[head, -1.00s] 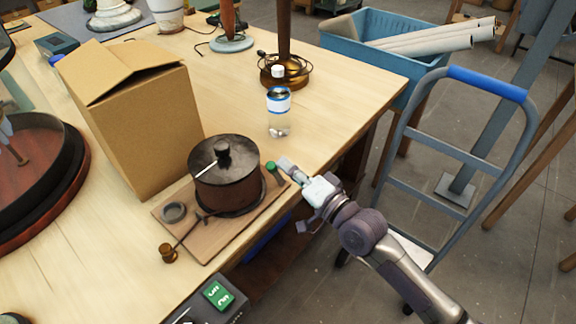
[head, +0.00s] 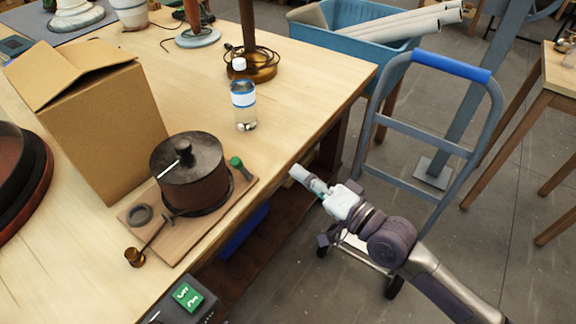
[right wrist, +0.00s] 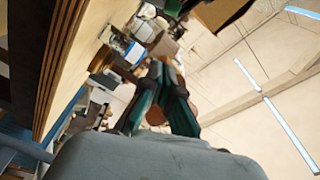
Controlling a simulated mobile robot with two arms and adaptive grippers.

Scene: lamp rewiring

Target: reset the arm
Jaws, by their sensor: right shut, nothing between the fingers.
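My right gripper (head: 308,180) is at the table's right edge in the head view, shut and empty, with its arm coming in from the lower right. In the right wrist view its dark green fingers (right wrist: 163,98) are together with nothing between them. The table edge runs along the left of that view. My left gripper is in neither view.
On the wooden table (head: 290,100) stand a dark lidded pot (head: 190,180) on a wooden board (head: 225,208), a cardboard box (head: 100,130), a clear bottle (head: 244,108) and a brass lamp base (head: 250,65). A hand truck (head: 410,135) and blue bin (head: 345,45) stand right of the table.

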